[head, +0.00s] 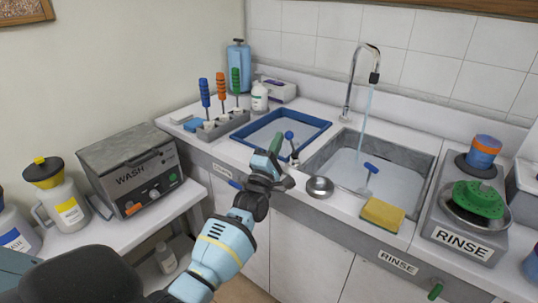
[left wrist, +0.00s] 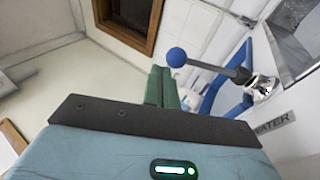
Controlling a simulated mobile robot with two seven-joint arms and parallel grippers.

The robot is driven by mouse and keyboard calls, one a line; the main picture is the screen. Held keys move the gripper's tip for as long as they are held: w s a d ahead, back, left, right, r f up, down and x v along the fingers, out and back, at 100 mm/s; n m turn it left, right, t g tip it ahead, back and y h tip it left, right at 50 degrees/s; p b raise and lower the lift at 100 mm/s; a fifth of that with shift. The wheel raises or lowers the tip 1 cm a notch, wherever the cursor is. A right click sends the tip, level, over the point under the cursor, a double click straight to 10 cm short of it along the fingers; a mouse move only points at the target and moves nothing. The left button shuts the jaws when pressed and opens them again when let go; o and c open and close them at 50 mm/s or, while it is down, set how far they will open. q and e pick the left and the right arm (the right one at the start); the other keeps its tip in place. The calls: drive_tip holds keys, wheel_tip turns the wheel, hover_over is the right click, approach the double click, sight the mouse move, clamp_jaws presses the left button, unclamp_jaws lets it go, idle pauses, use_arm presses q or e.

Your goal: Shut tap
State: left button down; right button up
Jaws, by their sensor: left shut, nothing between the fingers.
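The tap lever is a grey rod with a blue ball (head: 289,135) at the counter's front edge, between the blue tray and the sink. It stands roughly upright in the head view. The curved metal spout (head: 352,75) behind the sink is running, with a water stream (head: 366,110) falling into the basin. My left gripper (head: 275,146) is shut and empty just left of the lever, its green fingers close to the rod. In the left wrist view the fingers (left wrist: 160,87) are together, and the blue ball (left wrist: 177,57) is to their right, apart from them. My right gripper is not in view.
The sink (head: 425,165) holds a blue-handled tool (head: 370,168). The blue tray (head: 318,122) is behind the lever. A wash unit (head: 115,155) stands at left.

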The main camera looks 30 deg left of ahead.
use_arm(q)
drive_tip(key=shift+d+b+x, duration=0.2)
drive_tip(key=shift+b+x, duration=0.05)
drive_tip(key=shift+x, duration=0.6)
drive_tip(key=shift+d+b+x, duration=0.15)
drive_tip(key=shift+b+x, duration=0.1)
drive_tip(key=shift+x, duration=0.55)
drive_tip(key=shift+d+b+x, duration=0.2)
drive_tip(key=shift+b+x, duration=0.05)
drive_tip(key=shift+x, duration=0.6)
drive_tip(key=shift+w+r, duration=0.1)
drive_tip(key=shift+r, duration=0.05)
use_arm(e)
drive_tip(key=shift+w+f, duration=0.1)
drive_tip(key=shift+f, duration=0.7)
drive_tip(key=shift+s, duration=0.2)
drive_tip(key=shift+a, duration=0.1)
